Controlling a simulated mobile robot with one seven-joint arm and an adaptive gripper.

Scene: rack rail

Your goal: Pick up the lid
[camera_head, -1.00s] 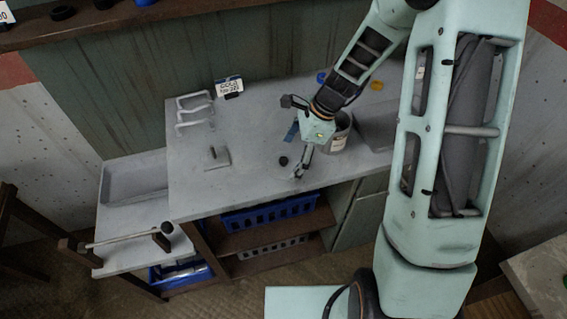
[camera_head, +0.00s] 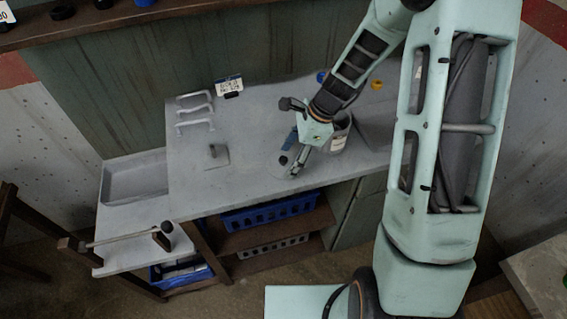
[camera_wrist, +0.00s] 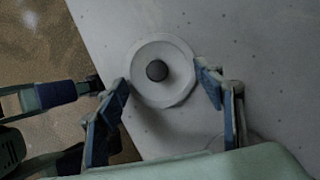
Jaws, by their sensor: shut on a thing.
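The lid (camera_wrist: 157,50) is a pale round disc with a dark knob in its middle, seen from above in the wrist view. In the head view its dark knob (camera_head: 283,160) shows beside my fingers, near the front edge of the worktop. My gripper (camera_wrist: 164,78) has one blue-padded finger on each side of the lid and is shut on its rim. In the head view my gripper (camera_head: 294,168) is low over the worktop. Whether the lid touches the surface cannot be told.
The grey worktop (camera_head: 240,120) has a grey container (camera_head: 340,137) with a label just right of my gripper, partly hidden by my arm. Pale handles (camera_head: 195,108) and a small plate with a post (camera_head: 217,155) stand to the left. A blue crate (camera_head: 268,214) sits below.

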